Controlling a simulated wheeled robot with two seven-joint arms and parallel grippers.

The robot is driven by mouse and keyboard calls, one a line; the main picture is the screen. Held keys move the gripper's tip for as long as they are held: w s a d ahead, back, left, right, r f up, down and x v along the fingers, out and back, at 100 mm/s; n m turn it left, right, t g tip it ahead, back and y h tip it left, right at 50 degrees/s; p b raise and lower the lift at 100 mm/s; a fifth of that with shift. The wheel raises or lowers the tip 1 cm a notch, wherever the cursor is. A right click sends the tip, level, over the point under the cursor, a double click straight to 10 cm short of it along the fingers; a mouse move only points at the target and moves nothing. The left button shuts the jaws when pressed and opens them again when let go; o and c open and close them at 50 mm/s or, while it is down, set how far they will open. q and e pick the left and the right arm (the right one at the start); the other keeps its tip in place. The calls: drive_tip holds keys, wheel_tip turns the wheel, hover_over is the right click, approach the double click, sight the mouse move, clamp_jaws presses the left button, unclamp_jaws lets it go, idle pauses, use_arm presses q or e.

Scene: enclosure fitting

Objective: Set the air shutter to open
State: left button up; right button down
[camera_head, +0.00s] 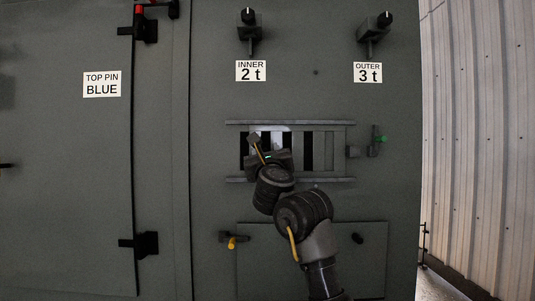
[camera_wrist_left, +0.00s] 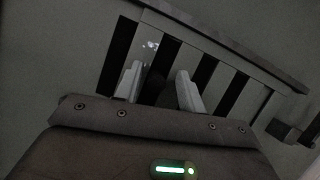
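The air shutter (camera_head: 319,152) is a grey slatted panel between two horizontal rails on the cabinet front. Dark gaps alternate with grey slats; the gripper and a bright patch obscure its left part. The shutter also shows in the left wrist view (camera_wrist_left: 216,82). My left gripper (camera_head: 268,146) is at the left half of the shutter, close to its face. In the left wrist view its two fingers (camera_wrist_left: 158,78) stand apart, with a dark shape between them, perhaps a knob. I cannot tell whether the fingers touch it. My right gripper is not in view.
A small block (camera_head: 353,152) and a green-tipped pin (camera_head: 381,139) sit right of the shutter. A yellow-tipped pin (camera_head: 232,243) is below left. Two black knobs (camera_head: 248,17) (camera_head: 384,19) are above. A hinged door (camera_head: 65,190) is at left.

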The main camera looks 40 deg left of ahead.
use_arm(q)
drive_tip(key=b+v, duration=0.4)
drive_tip(key=v, duration=0.7)
drive_tip(key=shift+w+d+r, duration=0.1)
drive_tip(key=shift+w, duration=0.05)
